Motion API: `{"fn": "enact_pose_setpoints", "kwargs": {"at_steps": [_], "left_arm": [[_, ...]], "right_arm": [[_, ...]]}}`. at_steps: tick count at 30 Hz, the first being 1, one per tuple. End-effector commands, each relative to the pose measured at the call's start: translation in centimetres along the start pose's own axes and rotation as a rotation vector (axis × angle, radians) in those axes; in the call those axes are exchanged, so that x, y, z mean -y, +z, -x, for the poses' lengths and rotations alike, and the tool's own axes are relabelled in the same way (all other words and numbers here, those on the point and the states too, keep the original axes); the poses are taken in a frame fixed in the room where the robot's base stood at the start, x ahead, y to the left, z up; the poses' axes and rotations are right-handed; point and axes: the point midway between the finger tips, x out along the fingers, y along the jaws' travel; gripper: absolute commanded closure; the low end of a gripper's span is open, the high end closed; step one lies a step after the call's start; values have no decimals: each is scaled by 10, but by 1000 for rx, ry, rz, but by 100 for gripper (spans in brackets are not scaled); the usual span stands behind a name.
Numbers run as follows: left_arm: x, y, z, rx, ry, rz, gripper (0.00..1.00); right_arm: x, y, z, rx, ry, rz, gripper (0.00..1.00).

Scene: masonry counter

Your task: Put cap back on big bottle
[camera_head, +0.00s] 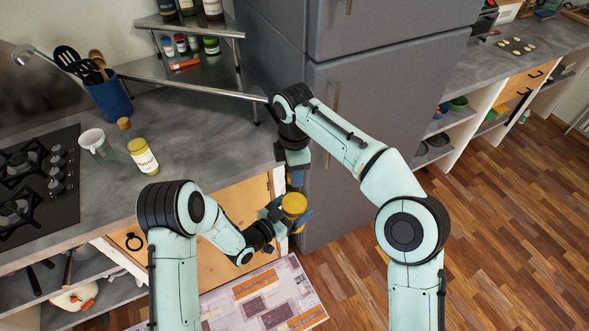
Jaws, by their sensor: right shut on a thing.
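A rounded yellow container (293,204), likely the big bottle, is in the air in front of the counter and fridge. My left gripper (285,216) has its blue fingers on either side of it and looks shut on it. My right gripper (295,178) points down just above the container, shut on a small yellowish thing, likely the cap. That thing is mostly hidden by the fingers, and I cannot tell whether it touches the container.
A bottle with a white label (142,158), a white mug (95,142) and a blue utensil holder (110,99) stand on the counter (205,130). The stove (38,180) is at left. The grey fridge (385,85) is close behind my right arm. A patterned rug (265,297) lies below.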

Motion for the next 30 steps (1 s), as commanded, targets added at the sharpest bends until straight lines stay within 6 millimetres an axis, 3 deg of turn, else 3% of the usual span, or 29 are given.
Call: {"fn": "enact_pose_setpoints", "kwargs": {"at_steps": [12,16,20,21,24,30], "left_arm": [[0,-2,-1,-5,2,-2,100],[-1,-2,-1,-5,2,-2,100],[-1,-2,-1,-5,2,-3,100],[-1,-2,-1,-5,2,-3,100],[-1,-2,-1,-5,2,-2,100],[0,-2,-1,-5,2,-2,100]], "right_arm": [[0,-1,0,-1,3,-1010,98],[0,0,0,-1,2,-1233,98],[0,0,0,-2,0,-1231,98],[0,0,0,-2,0,-1230,58],[0,0,0,-2,0,-1229,32],[0,0,-1,-1,0,-1228,32]]}}
